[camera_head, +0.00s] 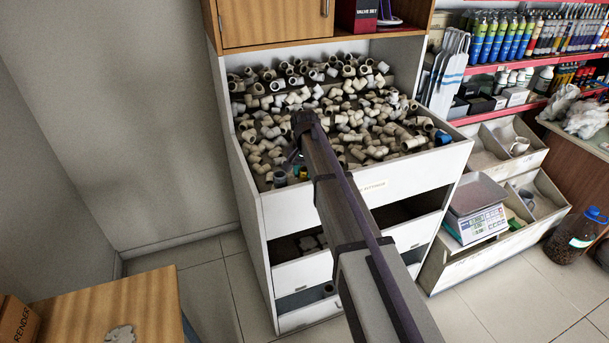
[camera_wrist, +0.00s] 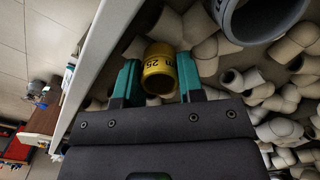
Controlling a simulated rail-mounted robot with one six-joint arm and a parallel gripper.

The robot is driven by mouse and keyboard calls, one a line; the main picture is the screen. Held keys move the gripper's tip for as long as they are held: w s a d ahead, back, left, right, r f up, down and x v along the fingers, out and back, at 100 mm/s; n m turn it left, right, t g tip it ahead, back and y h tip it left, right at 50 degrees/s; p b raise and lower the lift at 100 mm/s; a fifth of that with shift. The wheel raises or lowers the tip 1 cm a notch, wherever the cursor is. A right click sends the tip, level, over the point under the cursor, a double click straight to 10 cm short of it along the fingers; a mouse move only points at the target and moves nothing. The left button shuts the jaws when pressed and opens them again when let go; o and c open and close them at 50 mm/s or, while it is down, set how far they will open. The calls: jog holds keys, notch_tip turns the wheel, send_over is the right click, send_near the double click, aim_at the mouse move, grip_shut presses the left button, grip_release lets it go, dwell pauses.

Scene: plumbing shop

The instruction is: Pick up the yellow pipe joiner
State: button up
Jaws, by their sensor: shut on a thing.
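The yellow pipe joiner (camera_wrist: 159,71) is a short yellow ring with dark lettering, between the two green fingers of my gripper (camera_wrist: 157,82) in the wrist view. The fingers press on it from both sides. White pipe fittings lie behind and around it, and I cannot tell whether it still touches them. In the head view my gripper (camera_head: 293,158) is over the left front part of the bin of fittings, largely hidden by my arm. A small yellow patch (camera_head: 303,172) shows there.
The white bin (camera_head: 290,208) has a raised front wall close to my gripper. A large grey pipe fitting (camera_wrist: 262,20) lies near the joiner. A wooden cabinet (camera_head: 275,22) hangs above the bin. A scale (camera_head: 478,212) stands at right.

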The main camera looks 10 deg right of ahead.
jog(key=c, duration=0.3)
jog(key=shift+r, duration=0.1)
notch_tip(320, 180, up, 10)
jog(key=p, duration=1)
